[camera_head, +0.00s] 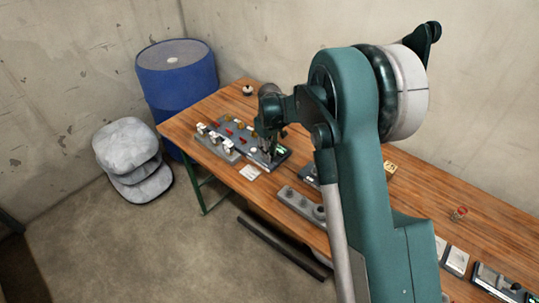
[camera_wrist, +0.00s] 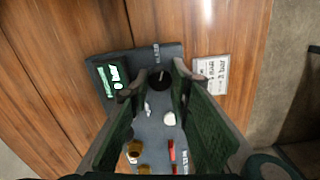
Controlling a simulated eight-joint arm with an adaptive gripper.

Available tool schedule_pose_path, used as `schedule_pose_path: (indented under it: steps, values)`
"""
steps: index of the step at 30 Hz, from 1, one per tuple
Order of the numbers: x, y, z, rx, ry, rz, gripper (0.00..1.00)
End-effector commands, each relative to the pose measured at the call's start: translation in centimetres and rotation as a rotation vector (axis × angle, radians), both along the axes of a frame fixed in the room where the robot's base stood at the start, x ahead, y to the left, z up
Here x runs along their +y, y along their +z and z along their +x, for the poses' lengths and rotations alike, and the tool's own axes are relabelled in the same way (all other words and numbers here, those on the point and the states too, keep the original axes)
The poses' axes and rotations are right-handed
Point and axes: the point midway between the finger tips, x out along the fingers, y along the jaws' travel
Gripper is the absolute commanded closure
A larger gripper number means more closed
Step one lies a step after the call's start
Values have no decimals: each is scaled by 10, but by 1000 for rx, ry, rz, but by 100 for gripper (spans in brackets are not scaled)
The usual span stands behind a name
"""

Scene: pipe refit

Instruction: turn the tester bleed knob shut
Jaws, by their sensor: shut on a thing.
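The tester is a dark grey panel with a lit green display (camera_wrist: 110,78), at the left in the wrist view; its display edge also shows in the head view (camera_head: 282,152). The black bleed knob (camera_wrist: 159,78) stands on the panel near its upper edge in the wrist view. My gripper (camera_wrist: 156,83) points down at the tester, with one finger on each side of the knob, shut on it. In the head view my gripper (camera_head: 268,150) is over the tester and hides the knob. The knob's angle is too small to read.
Red-handled valves and brass parts (camera_wrist: 134,149) sit close to my fingers. A white printed card (camera_wrist: 210,77) lies beside the tester. A grey block with round tops (camera_head: 300,203) is further right on the wooden bench (camera_head: 215,105). A blue barrel (camera_head: 178,80) stands behind the bench's left end.

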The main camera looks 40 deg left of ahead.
Motion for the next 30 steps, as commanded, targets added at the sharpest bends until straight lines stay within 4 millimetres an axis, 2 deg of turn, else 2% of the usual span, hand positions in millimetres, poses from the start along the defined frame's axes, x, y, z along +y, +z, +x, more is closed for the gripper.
schedule_pose_path:
  steps: [30]
  values:
    - [0,0,0,1,-954,0,92]
